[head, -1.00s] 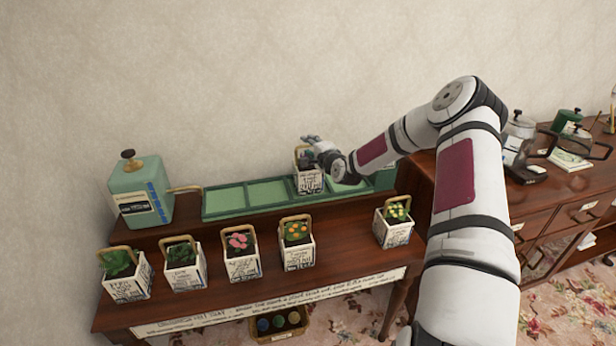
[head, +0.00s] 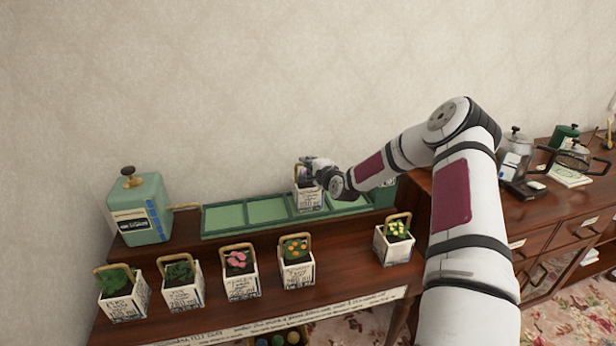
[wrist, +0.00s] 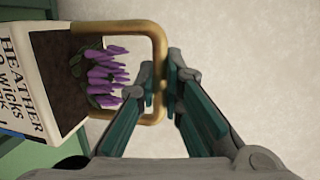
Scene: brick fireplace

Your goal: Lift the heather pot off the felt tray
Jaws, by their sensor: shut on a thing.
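The heather pot is a white square pot with black lettering, purple flowers and a tan hoop handle. In the head view the heather pot (head: 309,199) is at the right-middle part of the green felt tray (head: 232,216). The wrist view shows its lettered wall (wrist: 15,85), dark soil and handle at the left. In the head view my gripper (head: 313,168) is at the top of the pot. The pot's underside is hidden, so I cannot tell whether it touches the tray.
A green canister (head: 140,207) stands left of the tray. On the lower shelf in front are several white potted plants, including a pink-flowered one (head: 240,272) and a yellow-flowered one (head: 393,240). The wall is close behind.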

